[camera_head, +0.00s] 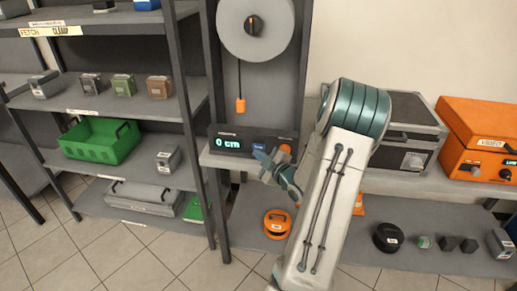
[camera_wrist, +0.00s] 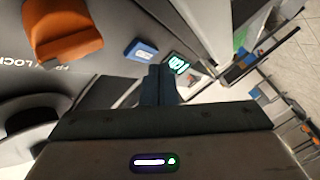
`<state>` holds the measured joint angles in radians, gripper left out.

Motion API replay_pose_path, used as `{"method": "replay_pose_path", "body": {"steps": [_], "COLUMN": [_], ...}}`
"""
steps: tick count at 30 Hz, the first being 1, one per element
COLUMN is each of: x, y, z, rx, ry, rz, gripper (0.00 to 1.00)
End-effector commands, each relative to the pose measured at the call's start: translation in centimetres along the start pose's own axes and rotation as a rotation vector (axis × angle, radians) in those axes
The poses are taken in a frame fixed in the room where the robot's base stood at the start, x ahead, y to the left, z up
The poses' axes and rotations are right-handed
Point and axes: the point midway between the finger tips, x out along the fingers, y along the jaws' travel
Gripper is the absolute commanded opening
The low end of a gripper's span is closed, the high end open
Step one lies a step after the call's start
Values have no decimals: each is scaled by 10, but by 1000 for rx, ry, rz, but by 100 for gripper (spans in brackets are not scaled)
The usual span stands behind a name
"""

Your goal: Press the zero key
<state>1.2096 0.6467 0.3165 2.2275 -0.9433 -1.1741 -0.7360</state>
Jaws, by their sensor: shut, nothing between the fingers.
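A dark readout box (camera_head: 222,132) stands on the bench and its display (camera_head: 240,143) reads "0 cm". The lit display also shows in the wrist view (camera_wrist: 179,63). A blue key (camera_wrist: 141,50) with a white mark sits on the box's face, between the display and an orange knob (camera_wrist: 65,30). Its lettering is too small to read. My gripper (camera_head: 262,156) is shut and empty in front of the box. In the wrist view, the fingertips (camera_wrist: 159,70) lie beside the blue key, toward the display side, and do not cover it. I cannot tell whether they touch the box.
A round grey wheel (camera_head: 255,25) hangs above the box, with an orange weight (camera_head: 240,105) on a cord. A dark case (camera_head: 405,130) and an orange case (camera_head: 480,140) stand to the right. Shelves with a green crate (camera_head: 100,142) are at the left.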

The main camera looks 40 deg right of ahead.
Motion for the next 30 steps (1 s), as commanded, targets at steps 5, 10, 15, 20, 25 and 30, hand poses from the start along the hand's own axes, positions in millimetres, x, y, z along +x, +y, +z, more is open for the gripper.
{"method": "replay_pose_path", "body": {"steps": [5,10,15,20,25,30], "x": [0,-6,-18,-29,-35,-35], "y": [0,-6,-14,-22,-25,-25], "z": [0,-4,-12,-20,-25,-25], "rx": [0,1,1,0,0,0], "ry": [0,-1,-1,-1,-1,-1], "rz": [0,-2,0,0,0,0], "gripper": [0,0,0,0,0,0]}}
